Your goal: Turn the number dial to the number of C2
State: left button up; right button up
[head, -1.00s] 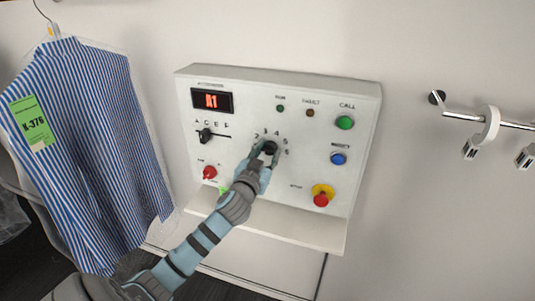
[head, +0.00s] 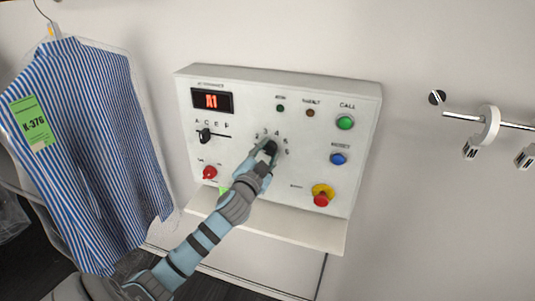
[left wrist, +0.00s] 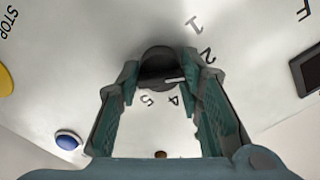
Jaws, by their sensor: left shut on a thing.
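The number dial (head: 270,147) is a black knob on the white control panel (head: 300,170), with numbers around its top and sides. My left gripper (head: 264,149) is shut on it, one finger on each side. In the left wrist view the dial (left wrist: 159,60) sits between the fingertips of the gripper (left wrist: 163,78). Its white pointer mark (left wrist: 175,80) points right, toward the right finger; the exact number is hard to tell. The numbers 1, 2, 4 and 5 show there. The red display (head: 212,101) reads A1. My right gripper is out of view.
A letter slider (head: 205,135) stands near A. A red knob (head: 209,172), green button (head: 345,122), blue button (head: 338,159) and red stop button (head: 321,199) surround the dial. A shelf (head: 270,232) juts out below. A striped shirt (head: 85,150) hangs left.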

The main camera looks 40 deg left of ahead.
pick_arm(q)
jog(key=o, duration=1.1)
jog(key=shift+o, duration=0.2)
jog(key=v, duration=1.2)
jog(key=shift+w, duration=0.15)
